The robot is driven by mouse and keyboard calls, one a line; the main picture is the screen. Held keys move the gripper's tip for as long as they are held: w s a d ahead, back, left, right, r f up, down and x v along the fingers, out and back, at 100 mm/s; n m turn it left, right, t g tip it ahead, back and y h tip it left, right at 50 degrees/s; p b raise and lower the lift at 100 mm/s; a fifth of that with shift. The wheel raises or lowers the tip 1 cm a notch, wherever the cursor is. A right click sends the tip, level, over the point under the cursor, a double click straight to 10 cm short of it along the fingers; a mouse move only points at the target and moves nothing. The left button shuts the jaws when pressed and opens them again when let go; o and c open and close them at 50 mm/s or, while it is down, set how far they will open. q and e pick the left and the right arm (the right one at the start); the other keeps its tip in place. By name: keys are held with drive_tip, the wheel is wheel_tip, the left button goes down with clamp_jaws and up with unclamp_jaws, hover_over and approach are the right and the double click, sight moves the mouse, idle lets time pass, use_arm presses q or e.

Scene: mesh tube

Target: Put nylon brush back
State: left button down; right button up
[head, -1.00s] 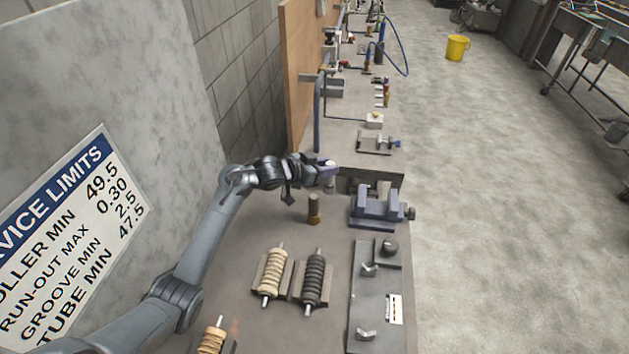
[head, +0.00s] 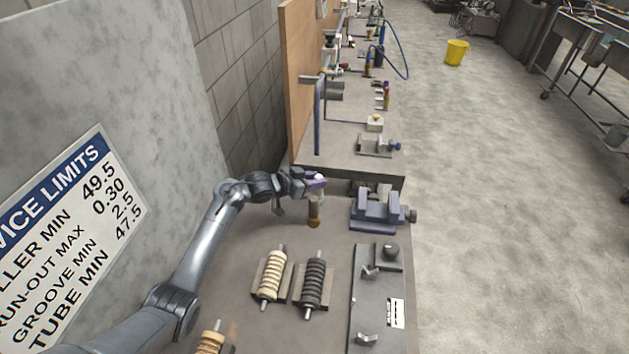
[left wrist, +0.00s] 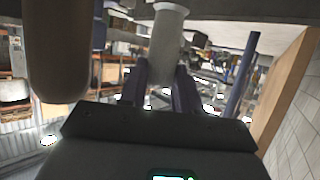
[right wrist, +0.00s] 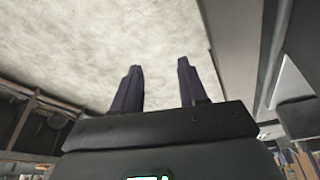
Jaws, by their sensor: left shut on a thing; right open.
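My left gripper (head: 316,184) is shut on a pale brush-like cylinder (left wrist: 166,42), which I take for the nylon brush. It has a whitish end and a greyish-beige body between the fingers.
A blue-grey vise (head: 377,208) stands right of the brown cylinder. A cream ribbed roller (head: 271,274) and a dark ribbed roller (head: 314,282) lie in cradles nearer me. A grey plate (head: 372,310) lies at the right edge. A further bench (head: 345,168) carries tools.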

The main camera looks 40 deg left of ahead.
use_arm(q)
drive_tip(key=c, duration=0.8)
unclamp_jaws()
drive_tip(key=shift+f, duration=0.15)
drive_tip(key=v, duration=0.4)
drive_tip(key=shift+p, duration=0.4)
drive_tip(key=shift+r, duration=0.3)
